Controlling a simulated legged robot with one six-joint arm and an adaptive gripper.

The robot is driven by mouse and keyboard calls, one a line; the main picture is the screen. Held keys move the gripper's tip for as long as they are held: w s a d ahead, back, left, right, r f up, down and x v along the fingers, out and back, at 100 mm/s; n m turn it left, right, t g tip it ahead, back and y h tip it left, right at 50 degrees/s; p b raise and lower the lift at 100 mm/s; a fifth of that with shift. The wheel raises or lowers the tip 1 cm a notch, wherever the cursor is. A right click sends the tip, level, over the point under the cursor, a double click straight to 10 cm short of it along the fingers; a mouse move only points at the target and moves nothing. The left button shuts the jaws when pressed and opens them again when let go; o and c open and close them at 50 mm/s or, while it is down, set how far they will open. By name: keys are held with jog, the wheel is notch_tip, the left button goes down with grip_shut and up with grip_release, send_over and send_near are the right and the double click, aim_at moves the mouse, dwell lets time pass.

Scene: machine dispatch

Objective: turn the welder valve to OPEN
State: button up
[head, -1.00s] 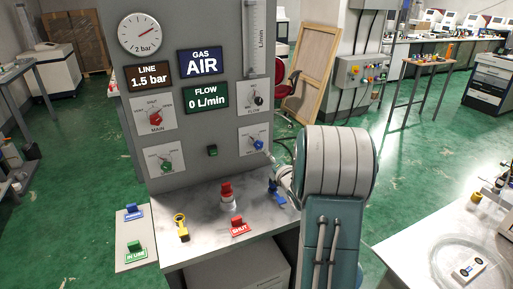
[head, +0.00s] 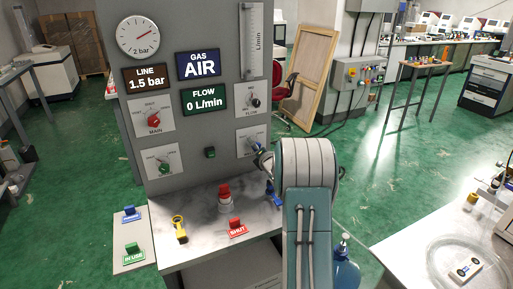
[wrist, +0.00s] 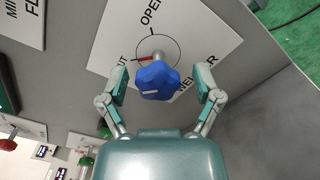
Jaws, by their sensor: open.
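The welder valve is a blue lobed knob (wrist: 157,82) on a white plate (wrist: 118,38) on the grey panel. In the wrist view the plate reads OPEN, WELDER and a partly covered word ending in UT. A red pointer mark beside the knob's stem points towards that covered word. My gripper (wrist: 165,74) is open, with one finger on each side of the knob and a visible gap on both sides. In the head view my arm hides part of the welder plate (head: 245,135), and the gripper is at the plate.
The panel also carries a red MAIN knob (head: 154,121), a green knob (head: 164,168), a FLOW knob (head: 254,102) and a gauge (head: 138,37). Below, a bench holds a red-topped item (head: 224,194), a red SHUT tag (head: 237,229) and a yellow item (head: 180,229).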

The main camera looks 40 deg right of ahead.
jog(key=shift+a, duration=0.2)
jog(key=shift+d, duration=0.15)
grip_shut()
